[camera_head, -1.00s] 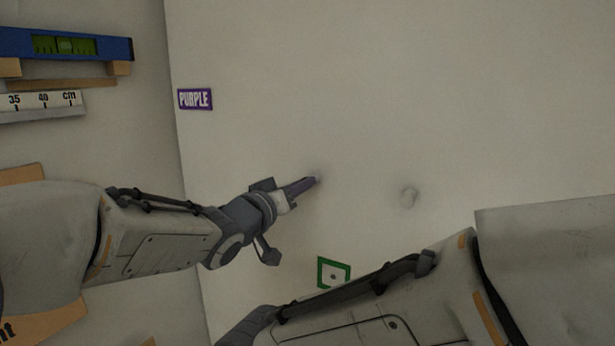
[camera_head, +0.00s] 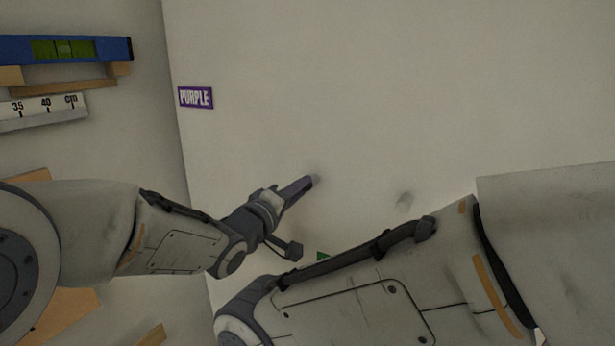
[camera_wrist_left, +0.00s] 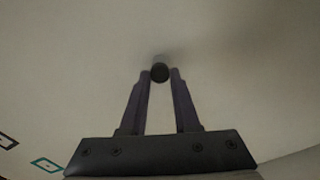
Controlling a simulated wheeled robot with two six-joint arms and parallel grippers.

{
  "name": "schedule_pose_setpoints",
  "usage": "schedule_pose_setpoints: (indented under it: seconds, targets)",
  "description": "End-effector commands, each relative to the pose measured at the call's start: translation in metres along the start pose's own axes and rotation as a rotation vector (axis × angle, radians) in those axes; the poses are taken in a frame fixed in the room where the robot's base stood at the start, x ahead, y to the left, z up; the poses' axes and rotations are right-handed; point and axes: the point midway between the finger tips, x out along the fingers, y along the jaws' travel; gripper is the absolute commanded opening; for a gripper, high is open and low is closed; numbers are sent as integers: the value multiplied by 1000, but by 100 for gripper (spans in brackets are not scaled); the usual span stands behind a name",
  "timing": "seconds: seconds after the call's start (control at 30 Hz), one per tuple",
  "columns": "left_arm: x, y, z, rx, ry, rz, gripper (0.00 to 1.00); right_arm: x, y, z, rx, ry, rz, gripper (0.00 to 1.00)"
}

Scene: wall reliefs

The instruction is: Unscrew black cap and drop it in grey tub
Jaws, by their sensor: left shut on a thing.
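The black cap (camera_wrist_left: 160,72) is a small dark round piece at the pale wall in the left wrist view. It sits between the two fingertips of my left gripper (camera_wrist_left: 160,75). The left gripper (camera_head: 309,182) is shut on it, with its fingers angled up and right against the wall in the head view. There the cap is mostly hidden by the fingers. Whether the cap is still on its thread cannot be told. My right arm crosses the lower right, but its gripper is out of frame. No grey tub shows.
A purple sign reading PURPLE (camera_head: 196,97) is on the wall at upper left. A faint pale round bump (camera_head: 404,199) is right of my left gripper. A green marking (camera_head: 323,255) is mostly hidden by my right arm. A blue level (camera_head: 66,48) and a ruler (camera_head: 42,110) are far left.

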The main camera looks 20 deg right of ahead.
Motion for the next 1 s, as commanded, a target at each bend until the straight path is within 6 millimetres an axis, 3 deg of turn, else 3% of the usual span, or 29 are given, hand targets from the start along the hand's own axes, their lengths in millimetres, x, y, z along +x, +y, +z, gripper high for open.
schedule_pose_setpoints:
  seconds: [0.03,0.17,0.47,0.8,1.0]
  targets:
    - [0,1,-3,-65,2,-9,0,-10,-1,-1,0,0,0,50]
    - [0,-1,-2,-171,3,-5,0,-14,-1,-1,0,0,0,50]
    - [0,-2,-1,-191,3,-4,0,-13,-1,-1,0,0,0,50]
    - [-1,-2,-1,-594,4,-8,0,-40,-3,-2,0,0,0,50]
    - [-1,-4,0,-633,4,-6,0,-38,-3,-2,0,0,0,50]
